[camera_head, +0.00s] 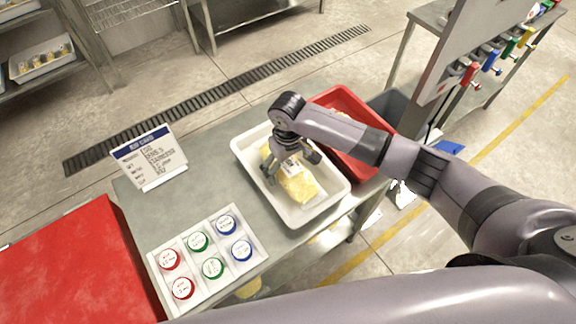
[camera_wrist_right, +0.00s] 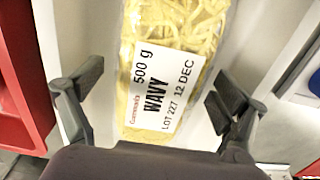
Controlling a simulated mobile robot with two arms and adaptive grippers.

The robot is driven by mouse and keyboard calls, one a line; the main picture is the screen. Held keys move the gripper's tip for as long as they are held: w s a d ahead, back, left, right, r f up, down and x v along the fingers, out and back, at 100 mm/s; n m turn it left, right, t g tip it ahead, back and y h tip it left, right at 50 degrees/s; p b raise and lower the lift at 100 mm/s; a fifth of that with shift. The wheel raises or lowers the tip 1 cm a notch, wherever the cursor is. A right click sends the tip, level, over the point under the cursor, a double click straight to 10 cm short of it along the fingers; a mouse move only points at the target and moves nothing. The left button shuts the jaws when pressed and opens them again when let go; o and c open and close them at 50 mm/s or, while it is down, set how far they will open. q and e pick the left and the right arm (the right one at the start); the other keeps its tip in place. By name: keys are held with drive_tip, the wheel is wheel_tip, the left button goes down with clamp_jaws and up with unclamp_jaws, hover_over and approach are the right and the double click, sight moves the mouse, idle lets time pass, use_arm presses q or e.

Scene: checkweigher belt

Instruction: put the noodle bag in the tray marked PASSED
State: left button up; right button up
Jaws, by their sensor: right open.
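The noodle bag (camera_head: 297,185), clear with yellow noodles, lies in a white tray (camera_head: 247,152) on the bench. My right gripper (camera_head: 293,165) is over the bag inside the tray. Its open fingers (camera_wrist_right: 155,95) stand one on each side of the bag, with gaps showing. I cannot see a PASSED mark on any tray. My left gripper is out of view.
A red tray (camera_head: 338,96) stands beside the white one, partly behind my right arm. A large red surface (camera_head: 75,270) is at lower left.

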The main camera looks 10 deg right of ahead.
sight(288, 163)
wheel_tip(288, 163, up, 12)
drive_tip(key=shift+f+b, duration=0.2)
drive_tip(key=shift+b, duration=0.5)
